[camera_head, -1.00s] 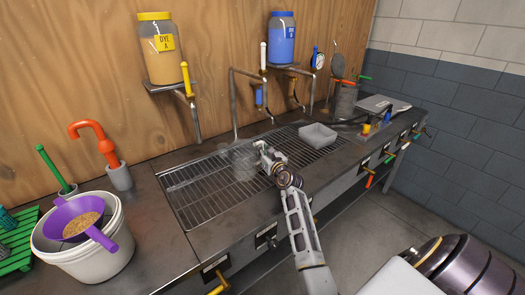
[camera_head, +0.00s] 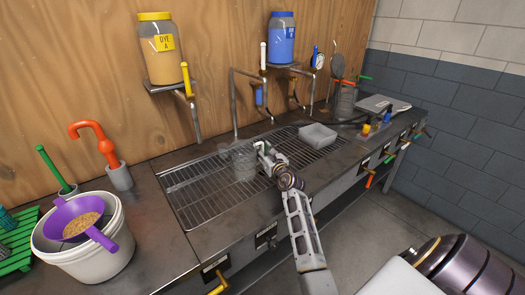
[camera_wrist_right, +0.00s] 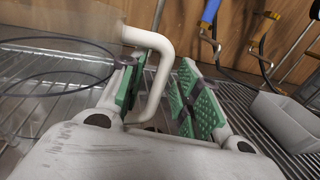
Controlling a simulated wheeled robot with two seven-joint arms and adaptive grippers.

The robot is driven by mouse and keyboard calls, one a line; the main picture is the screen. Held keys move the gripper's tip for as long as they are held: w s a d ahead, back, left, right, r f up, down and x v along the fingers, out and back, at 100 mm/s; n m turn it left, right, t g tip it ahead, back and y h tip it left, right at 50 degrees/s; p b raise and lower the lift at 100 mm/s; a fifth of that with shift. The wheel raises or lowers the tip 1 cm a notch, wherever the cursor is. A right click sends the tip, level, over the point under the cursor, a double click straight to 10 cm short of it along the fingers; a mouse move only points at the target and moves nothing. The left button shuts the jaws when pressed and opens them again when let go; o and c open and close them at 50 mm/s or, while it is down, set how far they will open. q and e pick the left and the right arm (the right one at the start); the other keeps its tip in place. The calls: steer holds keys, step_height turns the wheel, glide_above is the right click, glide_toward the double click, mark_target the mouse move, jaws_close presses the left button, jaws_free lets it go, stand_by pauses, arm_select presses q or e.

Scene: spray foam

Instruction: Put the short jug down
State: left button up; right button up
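The short jug (camera_head: 243,163) is clear and see-through, with a pale handle. It looks upright on the wire rack (camera_head: 200,205) of the sink counter; I cannot tell exactly how its base meets the rack. My right gripper (camera_head: 262,147) is at the jug's right side. In the right wrist view, the jug's pale handle (camera_wrist_right: 162,62) stands between the green finger pads of my right gripper (camera_wrist_right: 163,85). The fingers are apart, with a gap between the handle and the right pad. The clear jug body (camera_wrist_right: 60,65) is to the left. My left gripper is not in view.
A grey tray (camera_head: 318,135) sits on the rack, right of the gripper. Taps and dye jars (camera_head: 163,55) line the back wall. The rack's front left part is clear.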

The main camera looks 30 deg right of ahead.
steer(key=shift+s+a, duration=0.25)
steer(key=shift+s, duration=1.6)
steer(key=shift+s+a, duration=0.25)
steer(key=shift+s, duration=1.55)
steer(key=shift+s+a, duration=0.25)
steer(key=shift+s, duration=1.6)
steer(key=shift+r, duration=0.15)
